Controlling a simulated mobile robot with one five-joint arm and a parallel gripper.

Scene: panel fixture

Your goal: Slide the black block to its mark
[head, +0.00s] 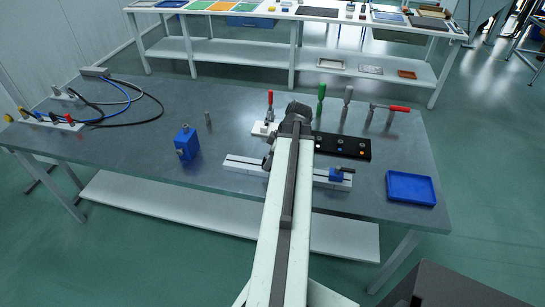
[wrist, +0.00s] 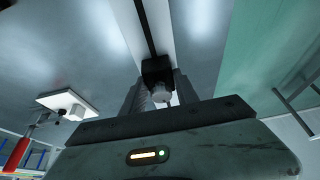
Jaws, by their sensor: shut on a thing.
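The black block (wrist: 157,69) sits on the white rail (wrist: 178,28), at the line of its dark slot, in the wrist view. A grey round knob (wrist: 161,94) stands out from the block. My gripper (wrist: 160,86) has one finger on each side of the knob and block and is shut on it. The rail's left part (head: 240,165) and right end show there. I cannot make out the mark for certain.
Behind stand a black panel with buttons (head: 343,146) and several toggle clamps. A blue tray (head: 410,188) lies at right, a blue block (head: 187,143) at left. The table's front edge is close.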

